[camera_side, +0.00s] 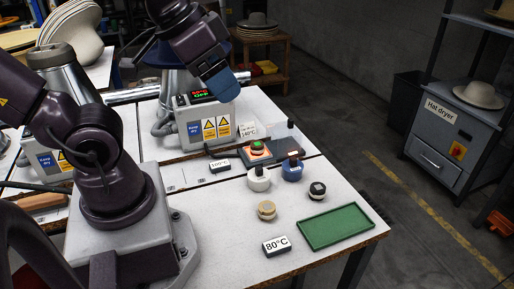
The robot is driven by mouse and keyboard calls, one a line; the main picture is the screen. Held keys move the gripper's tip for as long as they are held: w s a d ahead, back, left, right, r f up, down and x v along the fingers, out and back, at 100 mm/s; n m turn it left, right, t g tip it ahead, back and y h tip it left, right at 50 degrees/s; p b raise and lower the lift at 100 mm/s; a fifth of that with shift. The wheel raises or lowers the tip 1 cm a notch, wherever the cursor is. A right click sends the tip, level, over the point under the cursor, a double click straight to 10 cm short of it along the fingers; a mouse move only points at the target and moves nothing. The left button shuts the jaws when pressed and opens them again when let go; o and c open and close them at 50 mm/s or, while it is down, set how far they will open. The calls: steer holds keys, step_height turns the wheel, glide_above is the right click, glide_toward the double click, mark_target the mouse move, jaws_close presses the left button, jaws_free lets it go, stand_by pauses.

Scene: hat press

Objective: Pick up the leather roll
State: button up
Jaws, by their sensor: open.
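A short tan round piece (267,209), which looks like the leather roll, stands on the light table near its front, left of a green tray (336,226). Nothing touches it. My gripper (222,90) is at the end of my arm, high above the back of the table in front of the control box. It is well apart from the tan roll, up and to the left in the picture. It is open, and I see nothing in it. Its fingertips are hard to make out.
White (259,180), blue (292,171) and black (317,190) knobbed pieces stand behind the roll. An 80°C card (276,246) stands in front. The green tray is empty.

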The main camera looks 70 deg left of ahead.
steer(key=w+a+f+m+t, duration=0.1)
steer(key=w+a+f+m, duration=0.3)
steer(key=w+f, duration=0.55)
steer(key=m+t+y, duration=0.5)
steer(key=m+y, duration=0.1)
steer(key=m, duration=1.7)
glide_toward(258, 143)
steer(key=shift+w+a+f, duration=0.1)
steer(key=shift+w+a, duration=0.15)
steer(key=shift+w, duration=0.35)
steer(key=shift+w+a+f, duration=0.15)
steer(key=shift+w+a, duration=0.1)
steer(key=shift+w, duration=0.35)
steer(key=m, duration=0.2)
steer(key=s+m, duration=0.1)
steer(key=m, duration=0.1)
steer(key=shift+s+a+f+t+h, duration=0.1)
steer(key=shift+f+t+h, duration=0.2)
steer(key=shift+t+h, duration=0.1)
steer(key=shift+m, duration=0.3)
steer(key=x, duration=0.7)
steer(key=shift+f, duration=0.1)
steer(key=c, duration=1.1)
